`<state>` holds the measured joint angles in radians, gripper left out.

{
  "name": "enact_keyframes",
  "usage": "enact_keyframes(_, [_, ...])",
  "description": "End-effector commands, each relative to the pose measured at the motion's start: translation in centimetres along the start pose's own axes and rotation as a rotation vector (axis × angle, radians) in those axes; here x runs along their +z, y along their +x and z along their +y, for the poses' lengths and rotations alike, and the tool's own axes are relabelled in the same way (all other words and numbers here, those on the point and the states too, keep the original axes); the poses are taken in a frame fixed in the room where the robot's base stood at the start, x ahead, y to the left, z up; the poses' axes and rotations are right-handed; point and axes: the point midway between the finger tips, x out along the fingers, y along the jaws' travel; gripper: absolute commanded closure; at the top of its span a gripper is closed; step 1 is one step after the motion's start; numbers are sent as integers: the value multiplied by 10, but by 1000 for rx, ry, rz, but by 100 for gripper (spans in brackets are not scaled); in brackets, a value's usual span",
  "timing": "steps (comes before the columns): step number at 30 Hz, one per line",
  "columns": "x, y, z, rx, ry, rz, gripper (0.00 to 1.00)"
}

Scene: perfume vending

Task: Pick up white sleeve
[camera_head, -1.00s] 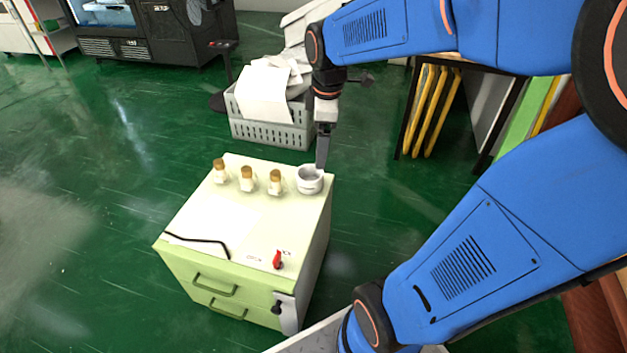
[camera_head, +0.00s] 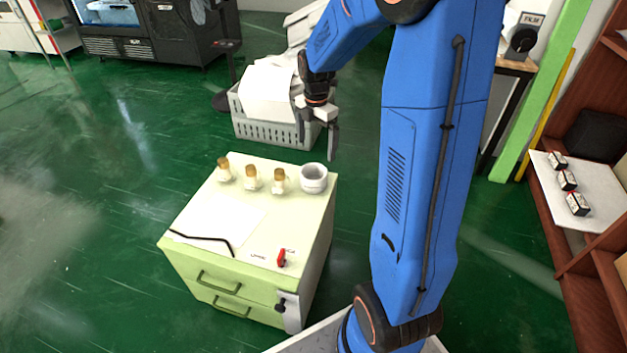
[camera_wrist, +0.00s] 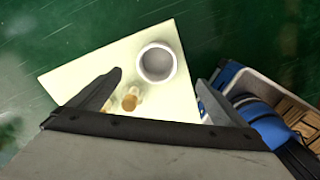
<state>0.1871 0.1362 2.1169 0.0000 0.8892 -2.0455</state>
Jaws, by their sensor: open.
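The white sleeve (camera_head: 313,178), a short round cup-like ring, stands upright at the far right corner of the pale green cabinet top (camera_head: 210,212). In the wrist view the sleeve (camera_wrist: 156,63) shows from above with its round opening, beyond and between my fingertips. My gripper (camera_head: 318,146) is open and empty, above and just behind the sleeve, apart from it. In the wrist view my gripper's two fingers (camera_wrist: 160,80) stand wide apart.
Several small bottles with brown caps (camera_head: 251,177) stand in a row left of the sleeve. A grey basket of white material (camera_head: 270,132) stands on the floor behind. A black bent rod and a red item (camera_head: 282,257) lie toward the cabinet's front. A shelf (camera_head: 590,200) holds small boxes at right.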

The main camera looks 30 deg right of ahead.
Motion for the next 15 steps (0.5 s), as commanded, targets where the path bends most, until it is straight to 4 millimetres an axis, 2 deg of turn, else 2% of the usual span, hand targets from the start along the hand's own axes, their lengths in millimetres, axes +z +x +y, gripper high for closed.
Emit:
enact_keyframes(9, [-1, 57, 0, -2, 1, 1, 3])
enact_keyframes(15, [-1, 81, 0, 0, 1, 0, 3])
